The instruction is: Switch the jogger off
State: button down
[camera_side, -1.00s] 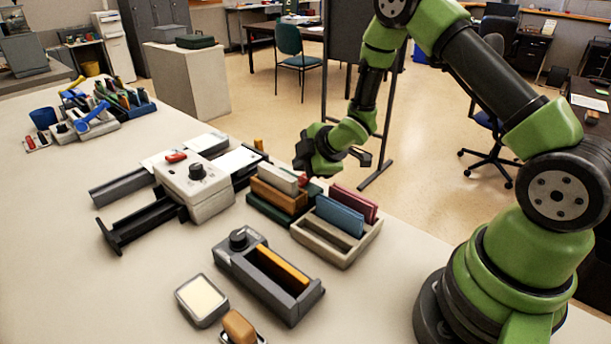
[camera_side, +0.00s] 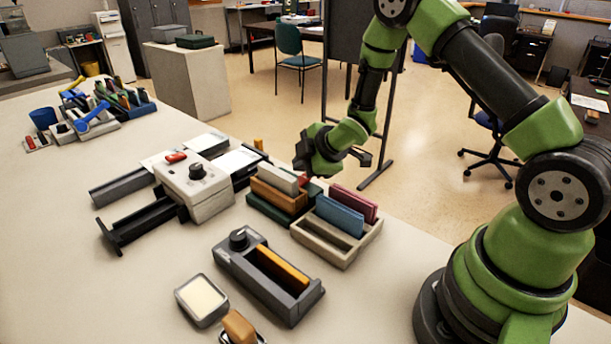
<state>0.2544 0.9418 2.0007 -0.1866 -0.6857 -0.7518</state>
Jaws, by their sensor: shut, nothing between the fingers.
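A white boxy machine (camera_side: 205,200) stands on the desk at centre left, with a red rocker switch (camera_side: 176,157) and a black knob (camera_side: 196,171) on top. Dark rails and trays stick out of its sides. A grey unit (camera_side: 292,307) with a black knob (camera_side: 239,238) and an orange slab in its slot stands nearer the camera. I cannot tell for certain which of the two is the jogger, nor whether either runs. My gripper (camera_side: 303,163) is shut and empty, above the back edge of the desk, right of the white machine and touching neither unit.
A green-based rack (camera_side: 262,212) and a beige rack (camera_side: 323,253) holding upright slabs stand just below my gripper. A pad (camera_side: 202,300) and a wooden-handled stamp (camera_side: 239,327) lie in front. Clutter (camera_side: 97,115) fills the far left. The left foreground desktop is clear.

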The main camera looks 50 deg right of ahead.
aim_at(301, 182)
jog(key=shift+f, duration=0.15)
jog(key=shift+d+f, duration=0.1)
jog(key=shift+f, duration=0.55)
dwell(1.0)
jog(key=shift+r, duration=0.8)
jog(key=shift+a+r, duration=0.25)
jog(key=shift+r, duration=1)
jog(key=shift+a+r, duration=0.25)
jog(key=shift+r, duration=1)
